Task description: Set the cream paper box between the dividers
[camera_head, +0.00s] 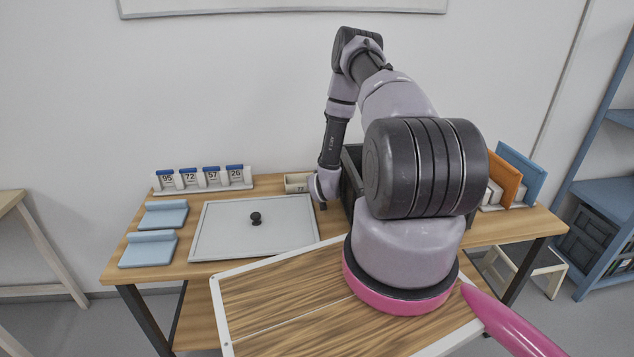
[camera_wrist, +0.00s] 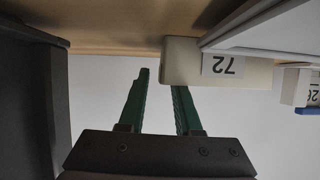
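The cream paper box (camera_head: 298,183) sits at the back of the wooden table, just left of my gripper (camera_head: 322,204). It also shows in the wrist view (camera_wrist: 181,62), with a label reading 72 on its face. My gripper (camera_wrist: 158,82) has two green fingers, apart and with nothing between them. The right finger overlaps the box's lower left edge in that view; I cannot tell whether they touch. An orange divider (camera_head: 505,176) and a blue divider (camera_head: 527,172) stand upright at the table's right end, partly hidden by my arm, with white blocks beside them.
A grey tray (camera_head: 225,240) with a black knob (camera_head: 256,218) lies left of my gripper. Two light-blue L-shaped pieces (camera_head: 150,249) lie at the left. A rack of number cards (camera_head: 206,178) stands behind. A dark bin (camera_head: 351,160), also in the wrist view (camera_wrist: 30,110), stands close to my gripper.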

